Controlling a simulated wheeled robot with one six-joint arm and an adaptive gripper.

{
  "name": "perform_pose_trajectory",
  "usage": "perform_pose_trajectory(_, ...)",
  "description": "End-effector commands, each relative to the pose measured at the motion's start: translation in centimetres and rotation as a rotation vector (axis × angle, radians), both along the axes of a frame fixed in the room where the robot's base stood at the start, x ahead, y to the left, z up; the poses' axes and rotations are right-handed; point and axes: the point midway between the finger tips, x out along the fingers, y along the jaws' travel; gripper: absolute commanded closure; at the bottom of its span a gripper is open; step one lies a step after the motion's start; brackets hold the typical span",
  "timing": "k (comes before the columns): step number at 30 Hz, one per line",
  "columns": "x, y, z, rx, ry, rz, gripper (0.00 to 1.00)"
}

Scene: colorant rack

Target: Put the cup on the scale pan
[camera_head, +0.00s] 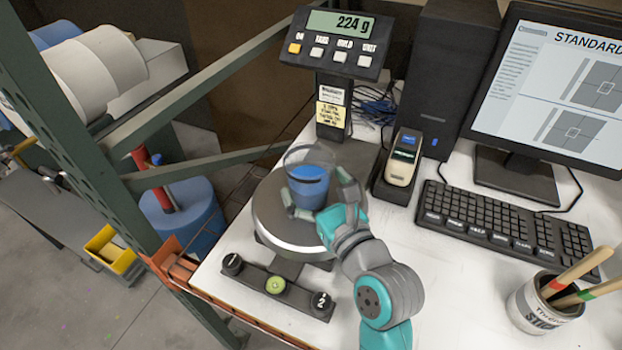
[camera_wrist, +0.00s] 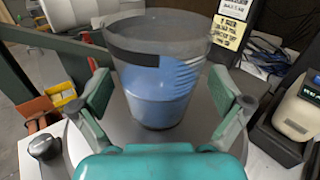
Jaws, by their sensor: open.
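The cup (camera_head: 309,180) is clear with blue content and stands upright on the round metal scale pan (camera_head: 270,226). In the wrist view the cup (camera_wrist: 160,75) stands between my fingers, with the pan (camera_wrist: 75,148) under its base. My gripper (camera_head: 318,205) is at the cup's near side, its fingers on either side of it. The gripper also shows in the wrist view (camera_wrist: 165,112), open, with gaps between the fingers and the cup. The scale display (camera_head: 338,23) reads 224 g.
A handheld device (camera_head: 402,160) in a dark dock stands right of the pan. A keyboard (camera_head: 505,222), monitor (camera_head: 560,80) and a can of sticks (camera_head: 545,303) are farther right. A green rack post (camera_head: 75,125) rises at the left.

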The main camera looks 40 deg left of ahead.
Motion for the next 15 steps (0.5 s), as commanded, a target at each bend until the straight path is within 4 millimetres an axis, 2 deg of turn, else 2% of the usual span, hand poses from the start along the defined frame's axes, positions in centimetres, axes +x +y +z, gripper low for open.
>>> perform_pose_trajectory(9,-2.7,-5.8,-0.1,0.000,0.001,-0.003,0.00)
perform_pose_trajectory(15,-4.1,-8.5,-0.1,0.000,0.001,-0.003,0.00)
